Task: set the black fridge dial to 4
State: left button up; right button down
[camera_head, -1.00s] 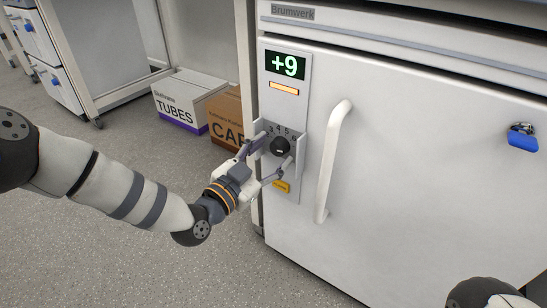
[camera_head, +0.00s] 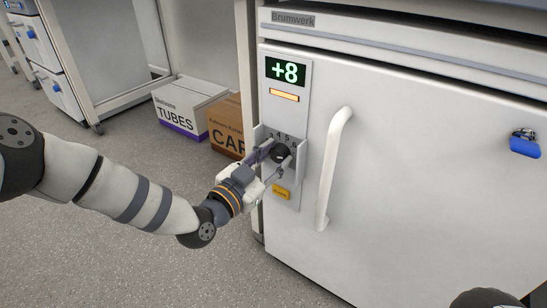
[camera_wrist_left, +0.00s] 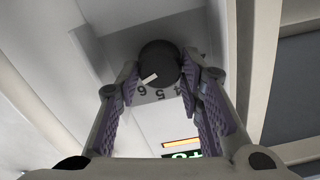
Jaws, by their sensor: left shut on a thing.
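The black fridge dial (camera_head: 280,153) sits on the light control panel (camera_head: 290,60) at the fridge door's left side, with numerals in an arc above it. My left gripper (camera_head: 270,163) reaches it from the lower left and is shut on it, one finger on each side. In the left wrist view the dial (camera_wrist_left: 158,62) is between the fingertips (camera_wrist_left: 160,82). Its white mark points near the 6; the numerals 6, 5 and 4 show upside down there. The green display (camera_head: 288,71) reads +8. My right gripper is out of view.
Small guard plates flank the dial. A yellow button or label (camera_head: 281,192) is below it. The white door handle (camera_head: 332,165) is close on the right, and a blue padlock (camera_head: 525,144) farther right. Boxes marked TUBES (camera_head: 188,108) and CAP (camera_head: 226,123) stand on the floor.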

pick_arm(q)
jog(key=n, duration=0.8)
jog(key=shift+a+f+n, duration=0.15)
jog(key=shift+n, duration=0.15)
jog(key=n, duration=0.4)
jog(key=shift+f+b, duration=0.1)
jog(key=shift+b, duration=0.3)
jog(key=shift+n+b, duration=0.45)
jog(key=shift+n, duration=1.65)
jog(key=o, duration=1.2)
jog(key=shift+c, duration=0.2)
